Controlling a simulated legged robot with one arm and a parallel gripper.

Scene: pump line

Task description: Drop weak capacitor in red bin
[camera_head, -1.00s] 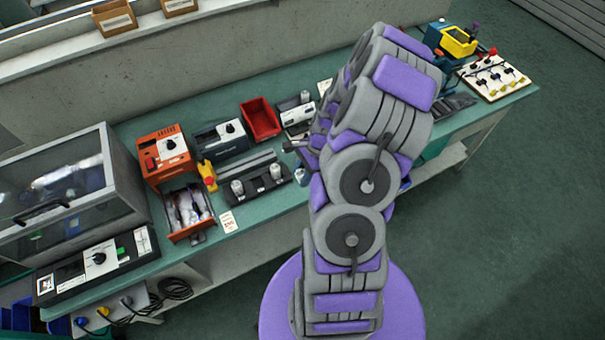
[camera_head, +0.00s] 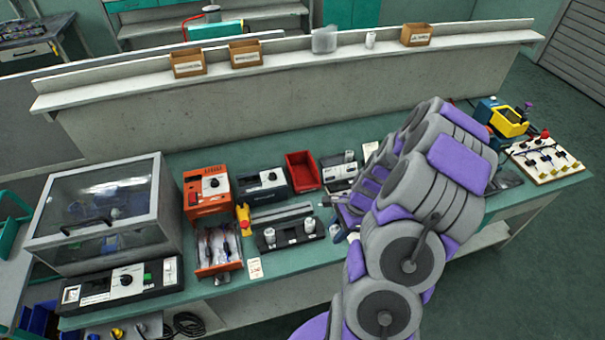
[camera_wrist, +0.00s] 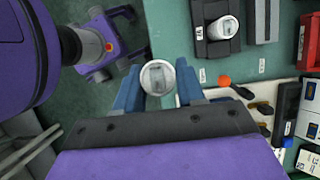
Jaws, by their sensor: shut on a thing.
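My gripper (camera_wrist: 158,88) shows in the wrist view with its blue fingers shut on a capacitor (camera_wrist: 158,77), a pale cylinder seen end-on. The floor shows beyond it, beside the bench's front edge. In the head view my arm hides most of the gripper. The red bin (camera_head: 303,172) stands on the bench towards the back, between the dark meter box and a white unit. Part of it shows at the right edge of the wrist view (camera_wrist: 310,40). Two similar cylinders (camera_head: 269,237) (camera_head: 309,225) stand in a black holder to the left of the gripper.
An orange tester (camera_head: 207,190), a dark meter box (camera_head: 262,183) and a yellow item (camera_head: 243,218) stand on the bench. An open drawer (camera_head: 219,248) holds small parts. A clear-lidded cabinet (camera_head: 105,215) stands at left. A switch board (camera_head: 545,160) lies at right.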

